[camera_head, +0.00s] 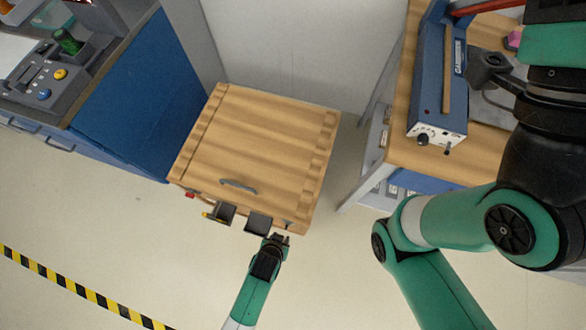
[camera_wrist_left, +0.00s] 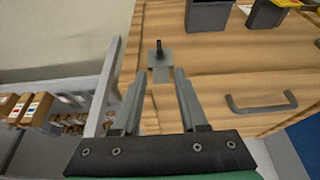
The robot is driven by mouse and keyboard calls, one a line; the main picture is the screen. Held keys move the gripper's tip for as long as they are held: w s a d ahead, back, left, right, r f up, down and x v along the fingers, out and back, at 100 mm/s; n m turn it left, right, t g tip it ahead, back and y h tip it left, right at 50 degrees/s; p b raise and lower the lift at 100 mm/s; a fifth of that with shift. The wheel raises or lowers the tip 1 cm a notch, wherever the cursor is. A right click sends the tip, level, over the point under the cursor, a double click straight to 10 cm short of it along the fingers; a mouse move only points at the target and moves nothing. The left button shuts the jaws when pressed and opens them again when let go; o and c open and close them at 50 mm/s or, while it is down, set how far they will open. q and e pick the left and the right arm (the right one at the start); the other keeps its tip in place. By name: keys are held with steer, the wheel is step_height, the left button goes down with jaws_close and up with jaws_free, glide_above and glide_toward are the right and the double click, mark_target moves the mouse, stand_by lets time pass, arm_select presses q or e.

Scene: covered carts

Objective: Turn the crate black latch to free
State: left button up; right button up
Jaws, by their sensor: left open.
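The wooden crate (camera_head: 262,130) stands on the floor in the middle of the head view, with a grey handle (camera_head: 238,186) on its lid. In the left wrist view, the crate black latch (camera_wrist_left: 159,48) is a thin black lever on a small grey block (camera_wrist_left: 160,68), fixed to the crate's wood and pointing up in the picture. My left gripper (camera_wrist_left: 159,74) is open, with its fingertips to either side of the grey block; contact cannot be told. In the head view, my left gripper (camera_head: 276,238) is at the crate's front right and hides the latch. My right gripper is out of view.
Two small black bins (camera_head: 222,213) (camera_head: 258,222) hang on the crate's front, left of my left gripper. A blue-sided cart (camera_head: 130,110) stands left. A workbench (camera_head: 432,160) with a blue device (camera_head: 432,85) stands right. Floor in front is clear.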

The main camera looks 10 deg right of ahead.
mark_target(286, 228)
arm_select(q)
steer(key=b+x, duration=1)
steer(key=x, duration=0.1)
steer(key=shift+f, duration=0.15)
steer(key=shift+w+d+f+b, duration=0.2)
steer(key=shift+f+b, duration=0.1)
steer(key=shift+f, duration=0.1)
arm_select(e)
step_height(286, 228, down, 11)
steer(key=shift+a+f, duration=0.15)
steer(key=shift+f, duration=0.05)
arm_select(q)
jaws_close()
